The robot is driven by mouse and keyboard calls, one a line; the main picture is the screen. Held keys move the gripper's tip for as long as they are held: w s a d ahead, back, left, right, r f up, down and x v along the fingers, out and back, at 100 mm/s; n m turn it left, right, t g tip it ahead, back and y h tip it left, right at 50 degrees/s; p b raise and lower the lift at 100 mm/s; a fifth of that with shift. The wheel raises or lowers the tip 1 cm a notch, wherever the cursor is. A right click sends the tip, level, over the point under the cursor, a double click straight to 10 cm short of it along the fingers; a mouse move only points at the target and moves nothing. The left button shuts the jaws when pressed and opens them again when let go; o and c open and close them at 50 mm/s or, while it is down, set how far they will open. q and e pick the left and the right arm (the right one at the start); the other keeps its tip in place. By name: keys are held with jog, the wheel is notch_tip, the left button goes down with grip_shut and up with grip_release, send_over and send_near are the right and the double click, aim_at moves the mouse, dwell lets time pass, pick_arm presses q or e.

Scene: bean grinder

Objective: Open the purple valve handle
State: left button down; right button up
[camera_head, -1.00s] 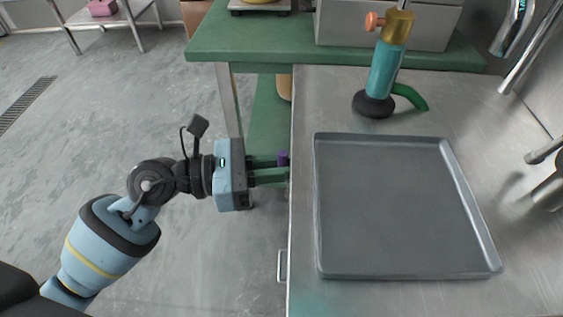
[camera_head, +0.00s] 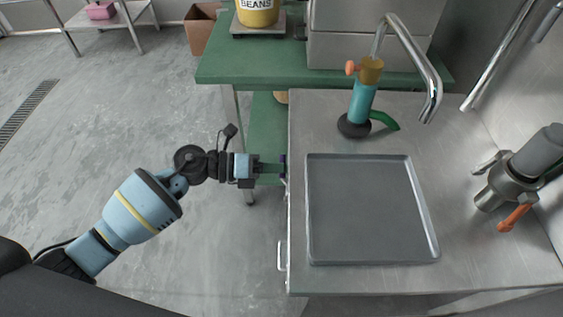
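The small purple handle (camera_head: 282,159) shows at the left edge of the steel counter, partly hidden by my gripper. My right gripper is not in view.
A grey tray (camera_head: 365,210) lies on the steel counter (camera_head: 465,225). A teal grinder (camera_head: 362,102) with an orange knob stands behind it. A faucet (camera_head: 428,70) and a metal machine (camera_head: 515,175) are at right.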

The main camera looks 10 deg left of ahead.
pick_arm(q)
jog(key=shift+w+a+f+n+p, duration=0.1)
jog(key=shift+w+f+n+p, duration=0.25)
jog(key=shift+n, duration=0.55)
jog(key=shift+w+f+n+g+p, duration=0.1)
jog(key=shift+f+n+g+p, duration=0.25)
jog(key=shift+f+n, duration=0.5)
jog(key=shift+w+f+n+g+p, duration=0.1)
jog(key=shift+f+n+g, duration=0.4)
jog(key=shift+n, duration=0.55)
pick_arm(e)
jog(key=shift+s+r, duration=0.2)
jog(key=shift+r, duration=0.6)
pick_arm(q)
jog(key=shift+f, duration=0.1)
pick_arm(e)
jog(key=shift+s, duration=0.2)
pick_arm(q)
jog(key=c, duration=1.5)
grip_release()
jog(key=shift+a, duration=0.1)
